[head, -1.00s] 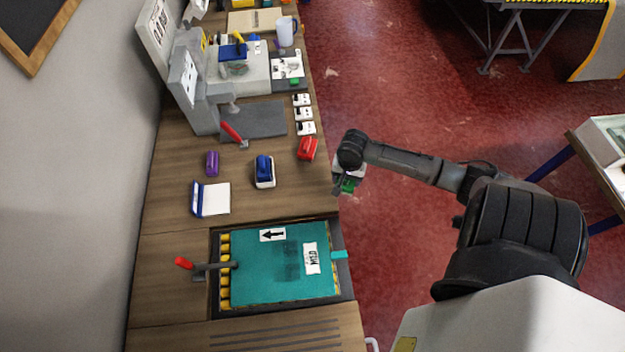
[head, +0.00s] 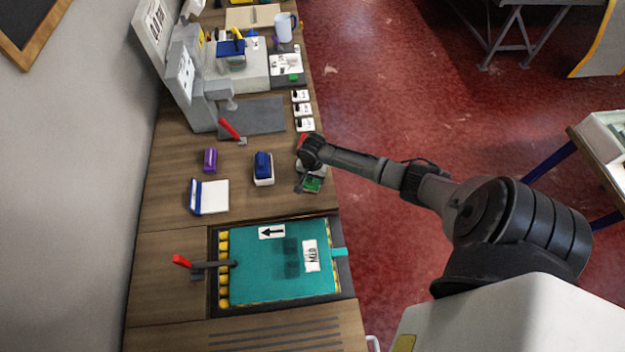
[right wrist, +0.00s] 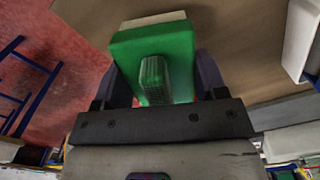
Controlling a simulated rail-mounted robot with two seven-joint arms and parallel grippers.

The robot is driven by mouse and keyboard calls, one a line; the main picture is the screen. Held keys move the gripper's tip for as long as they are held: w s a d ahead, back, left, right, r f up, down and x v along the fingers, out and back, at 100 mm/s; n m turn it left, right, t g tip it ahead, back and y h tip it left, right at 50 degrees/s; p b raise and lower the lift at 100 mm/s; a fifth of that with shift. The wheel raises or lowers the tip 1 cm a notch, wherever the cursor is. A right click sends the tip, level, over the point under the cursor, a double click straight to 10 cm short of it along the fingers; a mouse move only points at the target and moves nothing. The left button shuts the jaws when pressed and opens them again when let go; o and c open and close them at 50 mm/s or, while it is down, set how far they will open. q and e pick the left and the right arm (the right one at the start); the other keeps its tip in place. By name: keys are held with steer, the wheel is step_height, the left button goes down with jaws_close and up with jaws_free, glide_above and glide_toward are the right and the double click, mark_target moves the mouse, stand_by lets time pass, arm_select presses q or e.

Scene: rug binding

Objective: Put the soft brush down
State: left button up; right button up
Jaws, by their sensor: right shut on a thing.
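A green brush (head: 312,185) with a pale bristle side is in my right gripper (head: 307,180), which I take to be the soft brush. In the right wrist view the green body (right wrist: 125,52) sits between the two dark fingers of the gripper (right wrist: 155,85), and its pale side (right wrist: 153,19) faces the wooden worktop. The gripper is over the right edge of the worktop (head: 240,185). I cannot tell whether the brush touches the wood. My left gripper is out of view.
A blue brush-like block (head: 263,166) on a white base stands left of the gripper. A purple block (head: 210,160) and a blue-and-white pad (head: 212,196) lie farther left. A teal mat (head: 270,285) is nearer. Several white blocks (head: 304,125) line the far right edge.

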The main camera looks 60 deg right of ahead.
step_height(320, 180, down, 2)
steer(key=shift+f, duration=0.25)
steer(key=o, duration=1.1)
steer(key=shift+f, duration=0.15)
steer(key=shift+o, duration=0.2)
